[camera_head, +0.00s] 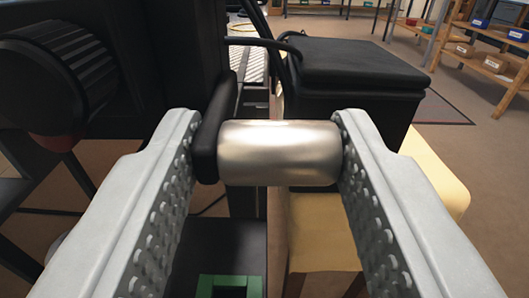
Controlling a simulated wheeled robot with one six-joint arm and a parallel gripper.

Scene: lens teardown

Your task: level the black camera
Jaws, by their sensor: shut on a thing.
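My gripper (270,125) is shut on a silver metal cylinder (280,153), with one pale grey finger at each end of it. A black rounded lever (214,128) sits at the cylinder's left end, between it and the left finger. A large dark body (150,60) with a ribbed black knob (68,72) fills the upper left. A black box-shaped thing (355,72) with black cables stands behind the right finger. I cannot tell for sure which of these is the black camera, or whether it is level.
A pale yellow block (435,170) is below the black box. A green part (229,286) shows at the bottom, on a dark surface. Wooden shelves with small bins (493,64) stand far at the right. Open floor (490,160) lies at the right.

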